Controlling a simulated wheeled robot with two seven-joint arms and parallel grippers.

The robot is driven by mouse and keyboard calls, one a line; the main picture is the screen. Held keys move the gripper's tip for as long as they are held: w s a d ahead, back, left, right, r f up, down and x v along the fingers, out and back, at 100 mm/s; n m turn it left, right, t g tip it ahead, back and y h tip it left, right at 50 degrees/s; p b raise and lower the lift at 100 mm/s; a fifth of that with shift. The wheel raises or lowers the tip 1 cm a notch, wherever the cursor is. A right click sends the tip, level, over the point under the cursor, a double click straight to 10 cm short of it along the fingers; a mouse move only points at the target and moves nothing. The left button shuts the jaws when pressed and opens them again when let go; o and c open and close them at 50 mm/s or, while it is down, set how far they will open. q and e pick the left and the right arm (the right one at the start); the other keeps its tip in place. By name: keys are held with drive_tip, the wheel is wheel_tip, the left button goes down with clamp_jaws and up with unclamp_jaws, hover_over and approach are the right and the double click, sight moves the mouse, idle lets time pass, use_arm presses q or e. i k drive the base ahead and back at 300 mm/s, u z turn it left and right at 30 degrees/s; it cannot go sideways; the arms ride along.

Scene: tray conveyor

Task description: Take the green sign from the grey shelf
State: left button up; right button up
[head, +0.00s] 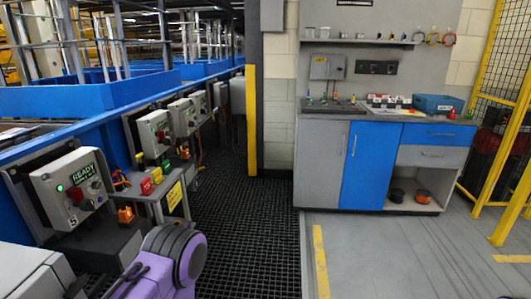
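Another grey shelf is on the back wall (358,42), with small cups and coloured rings. Part of my purple arm shows at the bottom, but neither gripper is in view.
A blue conveyor frame (100,97) with more control boxes (155,135) runs along the left. A yellow post (251,118) stands mid-view. A grey and blue workbench (372,165) is at the back right, beside yellow fencing (497,120). Black grating (245,215) leaves free floor between.

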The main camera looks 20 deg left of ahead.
sight(167, 168)
drive_tip(key=u, duration=0.05)
drive_tip(key=i, duration=2.05)
drive_tip(key=u, duration=1.4)
drive_tip(key=i, duration=1.3)
drive_tip(key=u, duration=0.8)
